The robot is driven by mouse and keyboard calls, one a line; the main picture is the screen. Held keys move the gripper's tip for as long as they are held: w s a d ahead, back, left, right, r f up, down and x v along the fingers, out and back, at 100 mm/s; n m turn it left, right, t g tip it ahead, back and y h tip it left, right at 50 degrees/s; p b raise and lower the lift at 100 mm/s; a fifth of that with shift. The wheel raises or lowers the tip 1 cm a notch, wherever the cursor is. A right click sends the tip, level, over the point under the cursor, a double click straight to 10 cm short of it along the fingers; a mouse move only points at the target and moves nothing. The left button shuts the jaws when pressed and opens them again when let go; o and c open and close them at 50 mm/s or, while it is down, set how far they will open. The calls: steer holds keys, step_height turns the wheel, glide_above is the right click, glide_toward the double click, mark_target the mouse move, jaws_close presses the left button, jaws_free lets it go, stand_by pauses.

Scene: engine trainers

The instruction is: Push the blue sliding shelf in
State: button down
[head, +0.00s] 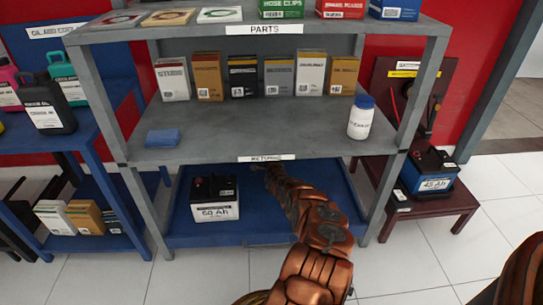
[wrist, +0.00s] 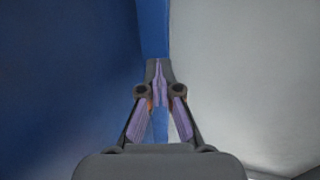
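The blue sliding shelf (head: 265,228) is the bottom level of the grey rack. Its front edge lies close to the rack's front legs. A dark and white battery marked 60 Ah (head: 214,198) stands on its left part. The tips overlap a blue strip (wrist: 154,30) between a dark blue surface and a pale one; contact cannot be told.
Blue shelving (head: 88,160) stands left; a dark red stand (head: 440,205) with a battery stands right. The tiled floor in front is clear.

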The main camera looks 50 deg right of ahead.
steer(key=p+v, duration=0.3)
steer(key=v, duration=0.1)
steer(key=shift+s+d+p, duration=0.2)
steer(key=shift+s+p, duration=0.05)
steer(key=shift+p, duration=0.1)
steer(key=shift+s+a+r+p, duration=0.15)
steer(key=shift+s+a+p, duration=0.2)
steer(key=shift+a+p, duration=0.55)
steer(key=p+v, duration=0.6)
steer(key=shift+s+a+p, duration=0.2)
steer(key=shift+s+p, duration=0.05)
steer(key=shift+p, duration=0.1)
steer(key=shift+a, duration=0.1)
